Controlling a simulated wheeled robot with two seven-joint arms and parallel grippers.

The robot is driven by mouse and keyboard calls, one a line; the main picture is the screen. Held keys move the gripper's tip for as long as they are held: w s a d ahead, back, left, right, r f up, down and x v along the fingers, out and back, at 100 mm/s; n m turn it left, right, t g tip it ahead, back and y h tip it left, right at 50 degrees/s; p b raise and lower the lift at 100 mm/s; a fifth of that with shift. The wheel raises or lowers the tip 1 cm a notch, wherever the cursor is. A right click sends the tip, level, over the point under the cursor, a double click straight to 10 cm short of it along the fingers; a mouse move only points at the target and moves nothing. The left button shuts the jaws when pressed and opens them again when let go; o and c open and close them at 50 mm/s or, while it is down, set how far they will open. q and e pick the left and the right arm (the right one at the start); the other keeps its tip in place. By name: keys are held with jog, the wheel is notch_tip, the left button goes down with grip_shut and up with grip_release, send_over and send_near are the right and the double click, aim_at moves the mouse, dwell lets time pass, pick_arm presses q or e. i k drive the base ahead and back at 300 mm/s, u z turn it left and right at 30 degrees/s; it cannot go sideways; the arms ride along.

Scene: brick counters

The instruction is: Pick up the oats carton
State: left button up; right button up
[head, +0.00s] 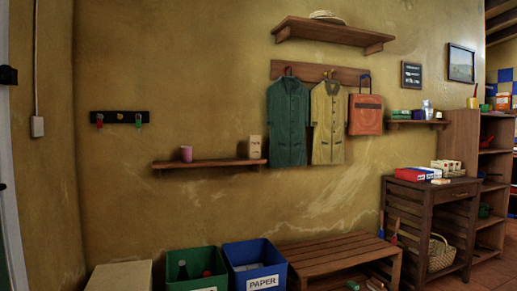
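A small upright beige carton (254,147) stands on the right end of the low wooden wall shelf (208,163). It has dark markings on its front, too small to read, so I cannot confirm from the label that it is the oats carton. A pink cup (186,153) stands on the same shelf to its left, with a clear gap between them. Neither of my grippers shows in the head view.
Below the shelf stand a green bin (193,258), a blue bin marked PAPER (246,280) and a slatted wooden bench (340,247). Coats (288,122) hang right of the carton. A wooden stand (418,200) holds boxes at right. A pale box top (120,275) is at lower left.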

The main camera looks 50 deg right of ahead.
aim_at(254, 141)
jog(key=z, duration=0.9)
jog(key=i, duration=1.15)
jog(key=z, duration=0.65)
